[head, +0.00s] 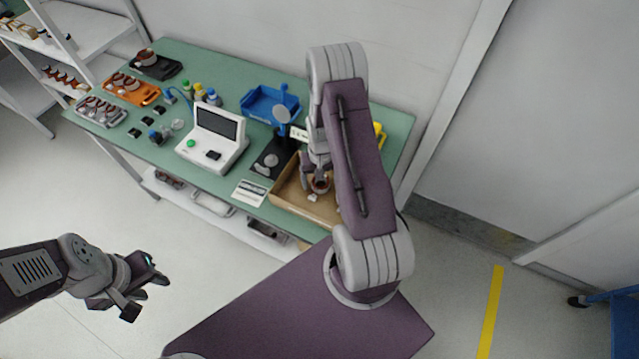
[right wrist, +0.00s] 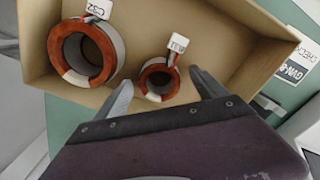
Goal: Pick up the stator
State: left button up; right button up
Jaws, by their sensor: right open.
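In the right wrist view a small stator (right wrist: 159,80), an orange-brown ring with a white tag, lies in a cardboard box (right wrist: 215,20). A larger stator (right wrist: 86,52) with a white tag lies beside it to the left. My right gripper (right wrist: 165,85) is open, its two fingers on either side of the small stator; I cannot tell whether they touch it. In the head view my right gripper (head: 318,178) is over the box (head: 288,188), with a stator (head: 321,185) showing below it. My arm hides part of the box. My left gripper (head: 148,288) is empty, away from the table, its fingers apart.
The green table (head: 222,182) holds a white tester with a screen (head: 213,137), a blue bin (head: 268,104), an orange tray (head: 130,90) with stators, a grey tray (head: 101,112) and a black tray (head: 157,66). A black stand (head: 270,160) stands just left of the box.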

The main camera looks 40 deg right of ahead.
jog(key=shift+f, duration=0.1)
grip_shut()
jog(key=shift+r, duration=0.65)
notch_tip(320, 180, up, 3)
jog(key=shift+r+b, duration=0.1)
jog(key=shift+b, duration=0.4)
jog(key=s+a+r+b, duration=0.1)
jog(key=s+a+r, duration=0.5)
jog(key=a, duration=0.4)
jog(key=shift+r, duration=0.3)
